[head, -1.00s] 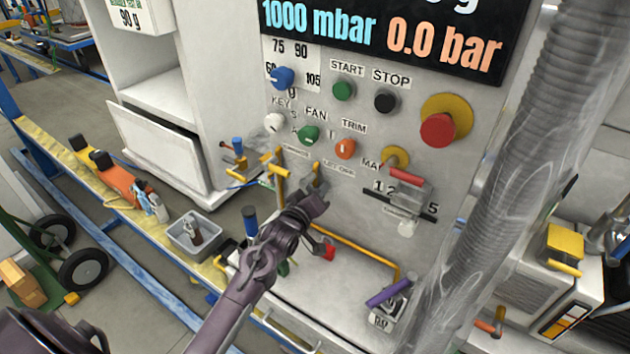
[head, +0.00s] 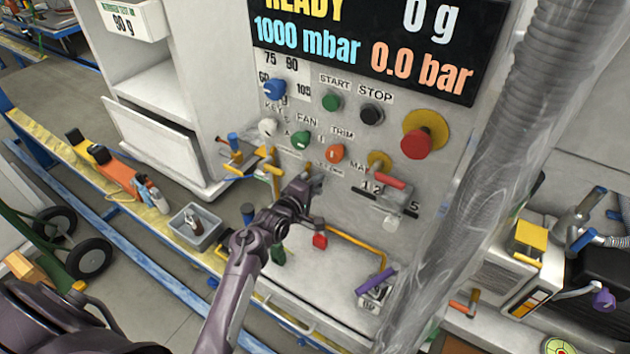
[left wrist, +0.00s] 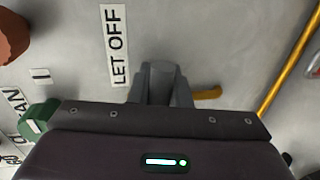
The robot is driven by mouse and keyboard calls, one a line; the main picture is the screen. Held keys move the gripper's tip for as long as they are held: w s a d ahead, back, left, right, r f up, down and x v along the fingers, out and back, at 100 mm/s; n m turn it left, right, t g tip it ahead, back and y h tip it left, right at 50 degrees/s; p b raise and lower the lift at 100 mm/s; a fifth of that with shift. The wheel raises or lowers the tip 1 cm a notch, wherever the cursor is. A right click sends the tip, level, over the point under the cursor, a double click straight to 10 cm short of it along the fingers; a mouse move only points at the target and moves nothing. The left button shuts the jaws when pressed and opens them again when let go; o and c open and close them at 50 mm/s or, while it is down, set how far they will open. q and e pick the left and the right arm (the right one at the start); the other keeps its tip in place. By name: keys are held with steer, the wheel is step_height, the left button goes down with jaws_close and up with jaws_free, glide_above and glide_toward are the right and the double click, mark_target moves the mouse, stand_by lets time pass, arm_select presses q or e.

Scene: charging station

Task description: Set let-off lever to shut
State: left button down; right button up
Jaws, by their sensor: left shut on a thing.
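The let-off lever is a small yellow lever on the white panel, under the LET OFF label (left wrist: 115,45). In the left wrist view a yellow end of the let-off lever (left wrist: 208,92) sticks out to the right of my grey fingers; the rest is hidden behind them. My left gripper (head: 308,180) is at the panel just below the label row in the head view. In the left wrist view its fingers (left wrist: 160,84) are shut on the lever. My right gripper is not in view.
Close above are the green fan knob (head: 301,140) and orange trim knob (head: 335,153). Yellow pipework (head: 275,178) stands just left of the gripper. A red handle (head: 320,241) and a purple-handled part (head: 376,281) lie lower. A ribbed hose (head: 470,150) hangs at right.

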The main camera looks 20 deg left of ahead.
arm_select(q)
steer(key=shift+r, duration=0.15)
stand_by(0.4)
steer(key=c, duration=1.6)
jaws_free()
steer(key=b+v, duration=0.1)
steer(key=v, duration=0.6)
steer(key=shift+s+a, duration=0.1)
steer(key=shift+s, duration=0.25)
